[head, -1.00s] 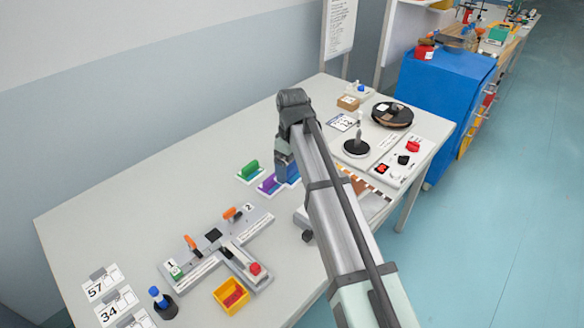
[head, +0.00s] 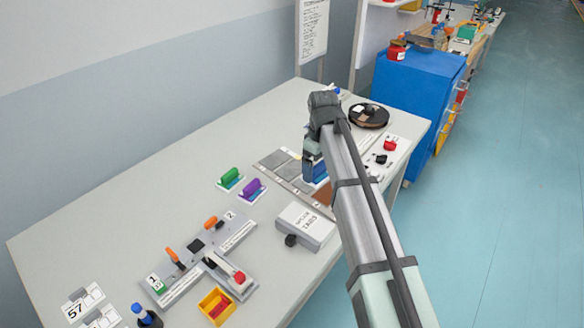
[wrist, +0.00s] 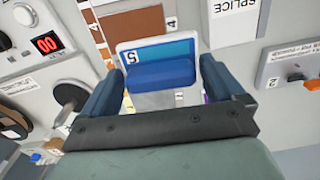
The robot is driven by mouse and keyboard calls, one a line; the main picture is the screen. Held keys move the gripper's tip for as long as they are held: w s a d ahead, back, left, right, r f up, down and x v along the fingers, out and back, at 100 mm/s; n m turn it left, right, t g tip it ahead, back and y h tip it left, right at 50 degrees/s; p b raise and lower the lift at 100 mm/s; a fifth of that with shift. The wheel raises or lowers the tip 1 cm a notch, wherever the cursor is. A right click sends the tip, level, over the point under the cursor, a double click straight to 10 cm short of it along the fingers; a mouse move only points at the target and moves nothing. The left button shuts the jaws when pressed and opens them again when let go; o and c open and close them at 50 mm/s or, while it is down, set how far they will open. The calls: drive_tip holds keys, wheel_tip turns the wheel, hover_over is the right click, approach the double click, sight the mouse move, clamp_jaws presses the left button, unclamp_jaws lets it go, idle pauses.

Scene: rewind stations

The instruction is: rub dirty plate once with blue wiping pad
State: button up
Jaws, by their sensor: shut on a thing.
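My gripper (wrist: 158,95) is shut on the blue handle of the wiping pad (wrist: 160,74). In the wrist view a white-edged blue-teal face marked 5 shows around the handle. I cannot tell whether the pad touches the strip. A brown plate (wrist: 132,26) lies just beyond the pad in the wrist view, beside labels reading 4. Brown also shows in the head view (head: 323,194). Grey plates (head: 273,160) lie left of the pad. Which plate is dirty is unclear.
A green pad (head: 229,175) and a purple pad (head: 252,188) stand left of the strip. A splice box (head: 306,226) stands in front. A reel (head: 369,116) and a button panel (head: 386,150) are at the right. The back left of the table is clear.

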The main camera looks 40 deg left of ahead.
drive_tip(key=shift+w+d+f, duration=0.1)
drive_tip(key=shift+w+d, duration=0.3)
drive_tip(key=shift+d, duration=0.25)
drive_tip(key=shift+w+d, duration=0.35)
drive_tip(key=shift+d, duration=0.25)
drive_tip(key=shift+a+n, duration=0.1)
drive_tip(key=shift+n, duration=0.9)
drive_tip(key=shift+s+f, duration=0.1)
drive_tip(key=shift+f, duration=3.25)
drive_tip(key=shift+w+f, duration=0.45)
drive_tip(key=shift+f, duration=0.25)
drive_tip(key=shift+c, duration=0.4)
drive_tip(key=shift+w, duration=1.85)
drive_tip(key=shift+s+f, duration=0.1)
drive_tip(key=shift+s, duration=2.3)
drive_tip(key=w, duration=0.5)
drive_tip(key=shift+w+d, duration=0.2)
drive_tip(key=shift+w, duration=0.15)
drive_tip(key=shift+s+r, duration=0.15)
drive_tip(key=shift+r, duration=4)
